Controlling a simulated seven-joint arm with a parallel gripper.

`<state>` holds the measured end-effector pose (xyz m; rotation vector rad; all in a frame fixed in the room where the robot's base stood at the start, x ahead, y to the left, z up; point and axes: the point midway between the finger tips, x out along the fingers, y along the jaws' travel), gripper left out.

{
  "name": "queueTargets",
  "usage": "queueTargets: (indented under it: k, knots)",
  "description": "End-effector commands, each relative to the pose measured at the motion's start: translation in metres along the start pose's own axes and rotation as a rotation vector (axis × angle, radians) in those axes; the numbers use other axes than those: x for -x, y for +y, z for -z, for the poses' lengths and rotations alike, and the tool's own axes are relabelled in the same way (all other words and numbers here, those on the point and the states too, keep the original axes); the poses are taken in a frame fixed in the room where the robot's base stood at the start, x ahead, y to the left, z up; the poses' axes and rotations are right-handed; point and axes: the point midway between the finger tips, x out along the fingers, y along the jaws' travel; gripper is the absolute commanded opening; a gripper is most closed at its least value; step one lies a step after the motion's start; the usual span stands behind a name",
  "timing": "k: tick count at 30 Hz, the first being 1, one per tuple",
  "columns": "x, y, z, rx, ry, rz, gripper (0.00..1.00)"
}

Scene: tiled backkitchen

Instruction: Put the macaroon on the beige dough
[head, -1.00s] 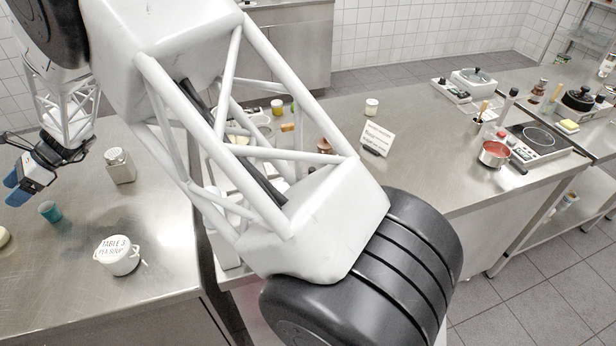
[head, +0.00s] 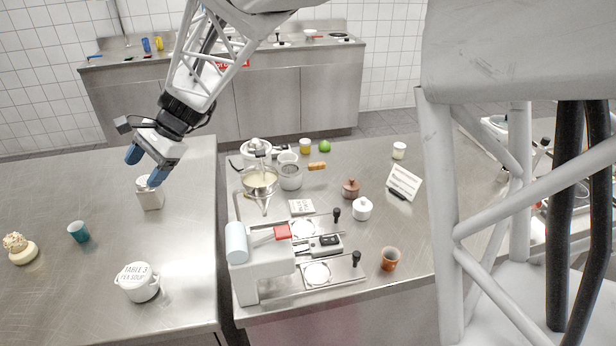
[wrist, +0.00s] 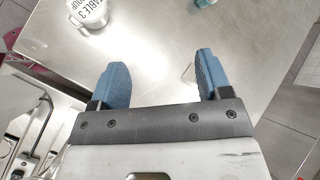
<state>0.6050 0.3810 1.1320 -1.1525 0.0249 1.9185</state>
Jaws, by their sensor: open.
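A round pale beige piece (head: 22,256), which looks like the dough, lies at the far left of the left steel table in the head view. A cream-coloured, lumpy, swirled piece (head: 14,241) appears on top of it or just behind it; I cannot tell which, nor whether it is the macaroon. No other macaroon can be made out. My gripper (head: 143,163) hangs over the table's back part, right of the dough and by a white-and-steel canister. In the wrist view my gripper (wrist: 161,78) has its blue fingers wide apart, with only bare steel between them.
The canister (head: 150,194) stands near my fingers. A teal cup (head: 78,231) and a white lidded soup pot (head: 137,283) stand between dough and table edge. Bare steel surrounds the teal cup.

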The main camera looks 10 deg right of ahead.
Motion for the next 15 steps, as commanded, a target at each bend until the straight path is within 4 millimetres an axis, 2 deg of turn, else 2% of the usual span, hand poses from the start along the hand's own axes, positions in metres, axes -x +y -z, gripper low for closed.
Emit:
queueTargets:
  k: [1,3,15]
  knots:
    - [0.017,0.013,-0.003,0.031,0.029,-0.001,0.71]
    - [0.034,0.032,-0.003,0.070,0.065,-0.013,0.71]
    - [0.116,0.148,-0.009,0.288,0.271,-0.111,0.71]
